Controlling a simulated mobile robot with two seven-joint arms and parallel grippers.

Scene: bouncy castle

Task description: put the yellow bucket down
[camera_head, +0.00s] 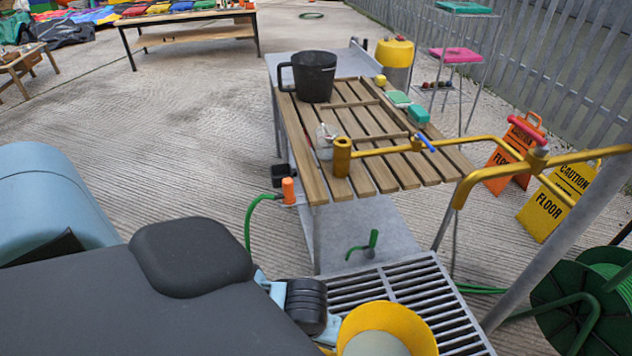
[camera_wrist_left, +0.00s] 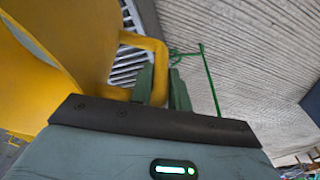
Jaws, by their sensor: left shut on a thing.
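The yellow bucket (camera_head: 408,325) is at the bottom edge of the head view, partly cut off, with a pale grey round area showing within its yellow rim. In the left wrist view the yellow bucket (camera_wrist_left: 95,40) fills the upper left, and its handle loop reaches to my left gripper (camera_wrist_left: 163,88). The gripper is shut on that handle. In the head view the bucket appears over or in front of a metal grating (camera_head: 420,292); I cannot tell its height above it. My right gripper is not in view.
Orange and yellow caution signs (camera_head: 556,198) and a green hose reel (camera_head: 580,295) stand right.

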